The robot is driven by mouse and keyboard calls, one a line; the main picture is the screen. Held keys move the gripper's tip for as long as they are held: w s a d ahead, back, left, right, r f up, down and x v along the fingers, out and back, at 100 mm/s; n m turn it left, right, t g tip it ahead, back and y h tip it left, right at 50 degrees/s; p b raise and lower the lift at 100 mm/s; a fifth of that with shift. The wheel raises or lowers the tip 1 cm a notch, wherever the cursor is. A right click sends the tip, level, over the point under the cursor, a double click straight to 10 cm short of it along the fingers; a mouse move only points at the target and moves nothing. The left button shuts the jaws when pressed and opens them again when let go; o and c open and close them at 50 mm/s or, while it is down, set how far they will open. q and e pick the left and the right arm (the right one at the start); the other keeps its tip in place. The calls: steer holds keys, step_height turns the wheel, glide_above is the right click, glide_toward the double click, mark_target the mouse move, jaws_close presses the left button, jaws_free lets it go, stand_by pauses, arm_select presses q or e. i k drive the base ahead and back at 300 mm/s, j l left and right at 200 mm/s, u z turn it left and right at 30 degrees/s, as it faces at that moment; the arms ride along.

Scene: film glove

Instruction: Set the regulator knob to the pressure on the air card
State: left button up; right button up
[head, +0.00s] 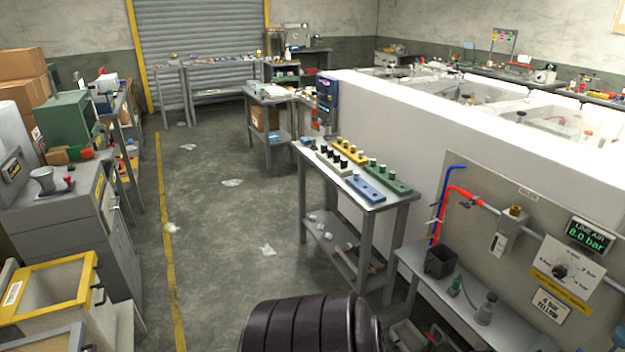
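The regulator knob (560,270) is a small dark round knob on a white dial plate (578,262) with a yellow strip, on the grey panel at the right. Marks ring the knob; its exact setting is too small to read. A black display (590,236) above it shows "8.0 bar" in green. A white card (551,306) below the dial bears a number and "bar", too small to read surely; it may be the air card. Neither of my grippers is in view.
A low grey bench (455,300) under the panel holds a dark bin (440,262) and small fittings. Red and blue hoses (436,215) run down the panel's left side. A table with coloured blocks (365,188) stands left of it. The floor (220,230) is mostly clear.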

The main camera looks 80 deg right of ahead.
mark_target(560, 271)
steer(key=z, duration=4.3)
